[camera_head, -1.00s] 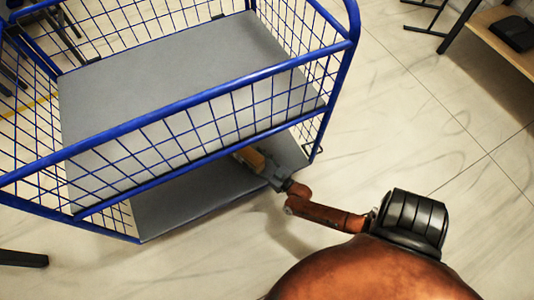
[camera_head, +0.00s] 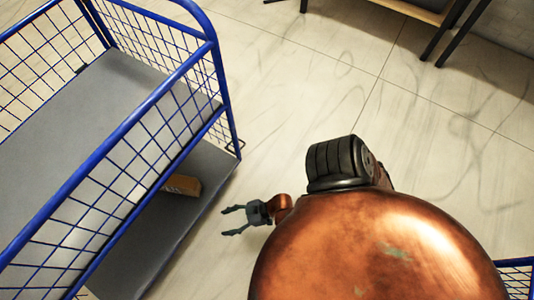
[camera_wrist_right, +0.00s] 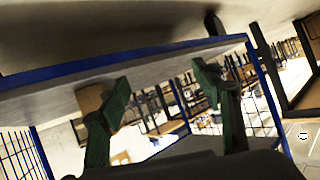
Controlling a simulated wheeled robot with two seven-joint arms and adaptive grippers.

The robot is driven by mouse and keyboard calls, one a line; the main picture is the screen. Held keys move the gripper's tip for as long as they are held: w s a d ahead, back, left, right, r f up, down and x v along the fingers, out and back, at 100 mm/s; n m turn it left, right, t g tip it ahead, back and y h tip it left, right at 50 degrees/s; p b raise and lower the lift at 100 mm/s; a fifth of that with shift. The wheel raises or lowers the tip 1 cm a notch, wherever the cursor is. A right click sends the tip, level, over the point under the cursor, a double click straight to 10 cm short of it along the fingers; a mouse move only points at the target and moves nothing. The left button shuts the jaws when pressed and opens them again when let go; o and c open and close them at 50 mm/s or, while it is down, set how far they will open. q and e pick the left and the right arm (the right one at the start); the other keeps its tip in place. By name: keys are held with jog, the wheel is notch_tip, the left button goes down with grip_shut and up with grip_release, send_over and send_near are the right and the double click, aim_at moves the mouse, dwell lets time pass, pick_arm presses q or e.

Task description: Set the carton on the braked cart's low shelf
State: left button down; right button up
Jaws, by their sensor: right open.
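The carton (camera_head: 181,184) is a small brown box lying on the grey low shelf (camera_head: 200,172) of the blue mesh cart, near the shelf's open side. The cart's upper deck and side rail partly cover that shelf. My right gripper (camera_head: 230,221) is open and empty, outside the cart to the right of the shelf edge and apart from the carton. In the right wrist view its two green fingers (camera_wrist_right: 165,95) are spread wide with nothing between them, and a brown block that looks like the carton (camera_wrist_right: 90,98) shows behind the left finger. My left gripper is not in view.
The cart's upper deck (camera_head: 85,105) is bare, with blue rails and mesh around it. Pale tiled floor (camera_head: 290,80) is open to the right of the cart. A wooden table (camera_head: 415,10) with dark legs stands at the back. More blue mesh (camera_head: 518,275) shows at the lower right.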

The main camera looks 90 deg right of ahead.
jog(key=s+a+r+g, duration=0.2)
jog(key=s+a+g, duration=0.1)
jog(key=s, duration=0.5)
jog(key=s+a+r+g, duration=0.2)
jog(key=s+a+g, duration=0.1)
jog(key=s, duration=0.5)
jog(key=shift+s+a+y, duration=0.4)
